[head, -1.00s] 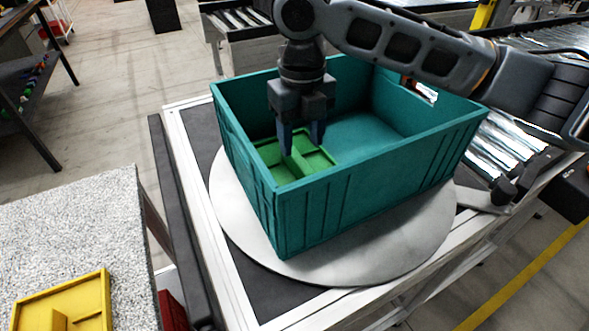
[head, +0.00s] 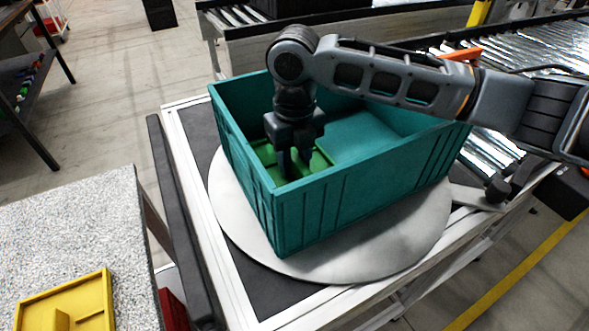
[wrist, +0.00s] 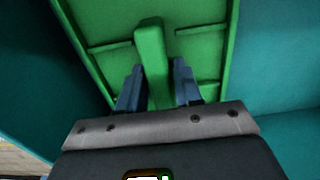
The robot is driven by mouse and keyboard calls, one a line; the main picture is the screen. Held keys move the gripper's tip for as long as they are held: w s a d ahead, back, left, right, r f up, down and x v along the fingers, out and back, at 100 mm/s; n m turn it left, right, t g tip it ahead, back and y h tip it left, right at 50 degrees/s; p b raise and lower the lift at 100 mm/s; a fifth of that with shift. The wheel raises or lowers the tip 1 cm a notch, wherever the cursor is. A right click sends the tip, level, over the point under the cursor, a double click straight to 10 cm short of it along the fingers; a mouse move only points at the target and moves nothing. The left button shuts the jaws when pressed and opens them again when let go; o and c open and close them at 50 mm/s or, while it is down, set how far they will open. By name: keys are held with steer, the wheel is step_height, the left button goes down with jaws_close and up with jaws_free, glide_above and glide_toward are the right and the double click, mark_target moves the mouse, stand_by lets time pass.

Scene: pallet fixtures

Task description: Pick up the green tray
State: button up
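The green tray (head: 264,158) lies inside the teal crate, at its left end, and has a raised bar across its middle. It fills the upper middle of the wrist view (wrist: 203,40). My gripper (head: 294,165) points down into the crate over the tray. In the head view, the fingers and wrist hide part of the tray.
The teal crate (head: 368,190) has high walls around the tray and stands on a round grey plate (head: 350,262). The right part of its floor is clear. A yellow tray (head: 85,298) lies on a speckled table (head: 75,225) at the lower left. Roller conveyors (head: 540,52) run behind.

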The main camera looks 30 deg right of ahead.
jaws_close()
steer(key=shift+r, duration=0.1)
